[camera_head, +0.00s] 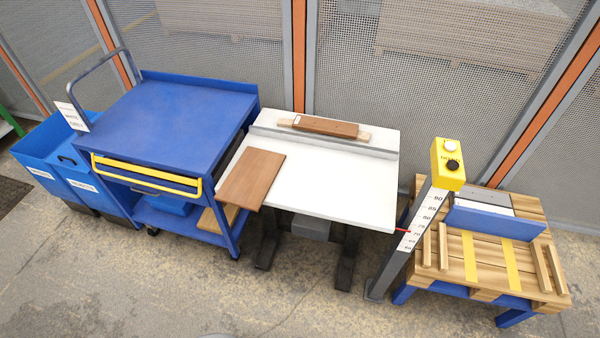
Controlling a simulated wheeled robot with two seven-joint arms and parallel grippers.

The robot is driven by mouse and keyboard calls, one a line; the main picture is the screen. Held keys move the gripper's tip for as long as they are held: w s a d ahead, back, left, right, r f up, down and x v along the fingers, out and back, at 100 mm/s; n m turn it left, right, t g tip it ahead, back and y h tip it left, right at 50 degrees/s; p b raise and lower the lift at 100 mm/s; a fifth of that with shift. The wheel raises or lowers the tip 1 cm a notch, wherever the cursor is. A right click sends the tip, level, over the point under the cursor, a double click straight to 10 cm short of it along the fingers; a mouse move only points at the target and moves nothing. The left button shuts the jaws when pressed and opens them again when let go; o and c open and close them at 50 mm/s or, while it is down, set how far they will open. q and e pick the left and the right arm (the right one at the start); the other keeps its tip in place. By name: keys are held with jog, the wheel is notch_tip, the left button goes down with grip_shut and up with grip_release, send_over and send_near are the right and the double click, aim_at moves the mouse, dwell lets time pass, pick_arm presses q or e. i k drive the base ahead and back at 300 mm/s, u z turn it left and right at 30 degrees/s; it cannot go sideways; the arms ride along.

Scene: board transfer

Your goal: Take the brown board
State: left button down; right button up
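The brown board (252,178) is a flat rectangular wooden piece. It lies on the left side of the white table (338,190), and its left and front edges stick out past the tabletop. Nothing is holding it. Neither of my grippers shows in the head view.
A blue cart (172,105) with a yellow handle stands left of the table, close to the board. Blue bins (45,150) are at far left. A brown block (325,126) lies at the table's back. A yellow button box (447,164) and a slatted wooden bench (480,262) stand at right.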

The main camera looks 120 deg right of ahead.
aim_at(246, 186)
jog(key=z, duration=0.1)
jog(key=k, duration=0.2)
jog(key=z, duration=3.25)
jog(key=i, duration=0.65)
jog(key=z, duration=0.55)
